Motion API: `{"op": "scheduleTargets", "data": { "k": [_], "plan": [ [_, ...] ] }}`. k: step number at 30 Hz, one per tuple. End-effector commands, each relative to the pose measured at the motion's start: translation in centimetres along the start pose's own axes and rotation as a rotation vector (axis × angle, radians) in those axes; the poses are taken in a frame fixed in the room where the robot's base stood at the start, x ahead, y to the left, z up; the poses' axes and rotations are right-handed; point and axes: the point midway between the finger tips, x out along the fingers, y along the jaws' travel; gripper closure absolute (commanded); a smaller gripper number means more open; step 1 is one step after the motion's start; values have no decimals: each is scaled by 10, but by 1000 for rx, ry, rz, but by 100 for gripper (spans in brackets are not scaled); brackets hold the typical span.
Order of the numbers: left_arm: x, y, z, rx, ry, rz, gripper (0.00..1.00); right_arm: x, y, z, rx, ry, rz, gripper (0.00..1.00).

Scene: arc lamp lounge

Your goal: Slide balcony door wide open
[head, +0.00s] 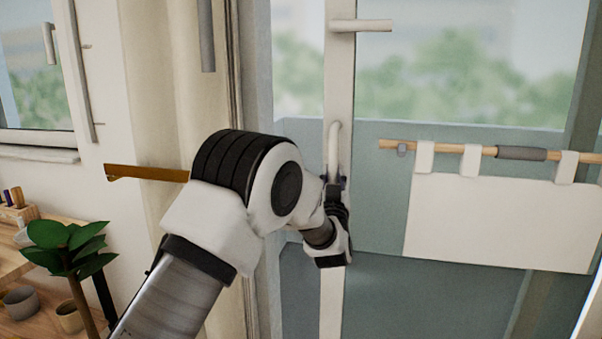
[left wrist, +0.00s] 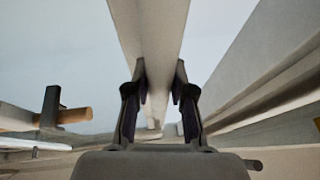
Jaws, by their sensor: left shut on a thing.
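The balcony door's white upright frame (head: 339,75) stands near the middle of the head view, with large panes beside it. A strip of balcony shows between this upright and the jamb (head: 248,100) on the left. The pale vertical door handle (head: 334,142) is on the upright. My left gripper (head: 334,186) is at the handle's lower part, shut on it. In the left wrist view, the pale bar of the handle (left wrist: 150,40) runs between the two fingers (left wrist: 158,112). My forearm hides part of the jamb and curtain. My right gripper is not in view.
A white cloth (head: 500,222) hangs from a wooden rail (head: 470,149) on the right. A beige curtain (head: 160,80) hangs left of the door. A leafy plant (head: 68,250) and pots (head: 22,302) stand at lower left. A white lever (head: 360,26) sticks out above the handle.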

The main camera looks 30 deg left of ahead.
Motion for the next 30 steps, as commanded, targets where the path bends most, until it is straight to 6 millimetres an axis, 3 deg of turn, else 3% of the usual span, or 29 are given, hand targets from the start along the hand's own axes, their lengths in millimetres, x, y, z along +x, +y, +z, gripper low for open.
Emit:
{"op": "scheduleTargets", "data": {
  "k": [11, 12, 14, 30],
  "plan": [
    [1, -1, -1, -6, -1, -23, 100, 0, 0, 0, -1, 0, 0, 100],
    [1, -1, -1, -6, -1, -22, 67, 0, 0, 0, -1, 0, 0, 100],
    [0, 0, -1, -6, -1, -21, 51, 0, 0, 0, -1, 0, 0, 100],
    [0, 2, -2, -4, 1, -16, 51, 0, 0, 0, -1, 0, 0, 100]
  ]
}}
